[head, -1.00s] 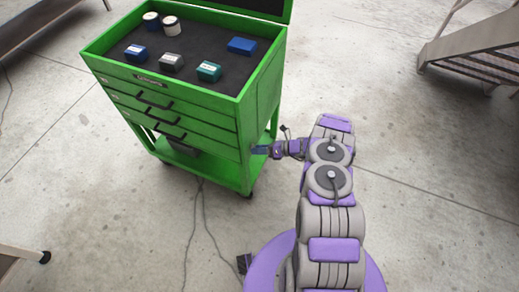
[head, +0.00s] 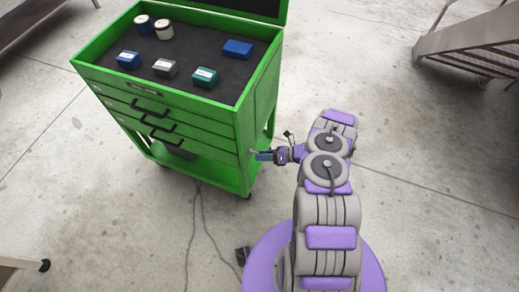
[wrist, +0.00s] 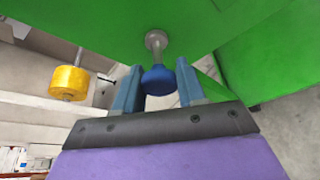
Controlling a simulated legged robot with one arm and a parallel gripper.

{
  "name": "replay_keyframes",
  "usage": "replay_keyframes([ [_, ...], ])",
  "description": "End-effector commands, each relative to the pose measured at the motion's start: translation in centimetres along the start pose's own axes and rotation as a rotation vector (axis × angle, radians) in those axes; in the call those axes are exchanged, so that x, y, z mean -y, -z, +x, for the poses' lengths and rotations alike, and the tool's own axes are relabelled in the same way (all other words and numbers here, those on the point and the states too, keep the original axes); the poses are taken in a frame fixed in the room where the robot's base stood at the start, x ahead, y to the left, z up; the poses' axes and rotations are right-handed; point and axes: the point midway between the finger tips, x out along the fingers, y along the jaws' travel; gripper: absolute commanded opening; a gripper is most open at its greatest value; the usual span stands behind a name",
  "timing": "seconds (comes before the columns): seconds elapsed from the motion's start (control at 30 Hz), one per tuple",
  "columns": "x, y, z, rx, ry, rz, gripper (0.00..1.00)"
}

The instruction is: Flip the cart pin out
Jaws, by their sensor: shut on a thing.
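The green cart (head: 190,120) stands left of my arm in the head view. The cart pin shows in the wrist view as a blue knob (wrist: 158,80) on a short grey stem fixed to the green cart wall. My gripper (wrist: 157,88) has its two blue fingers on either side of the knob and is shut on it. In the head view my gripper (head: 262,155) is at the cart's right side, near the front lower corner. The pin is too small to make out there.
A yellow cylinder (wrist: 68,83) hangs on a grey rod at left in the wrist view. Several small boxes and two round containers (head: 154,26) stand on the cart top. Metal steps (head: 470,48) are at upper right.

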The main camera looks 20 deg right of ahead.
Motion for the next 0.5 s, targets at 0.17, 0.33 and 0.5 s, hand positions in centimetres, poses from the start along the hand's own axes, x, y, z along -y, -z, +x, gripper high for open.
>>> replay_keyframes([
  [0.17,0.34,0.36,-0.31,-0.003,0.009,0.003,0.0],
  [0.33,0.29,0.32,-0.31,-0.002,0.007,0.003,0.56],
  [0.5,0.15,0.21,-0.18,-0.001,0.006,0.002,0.65],
])
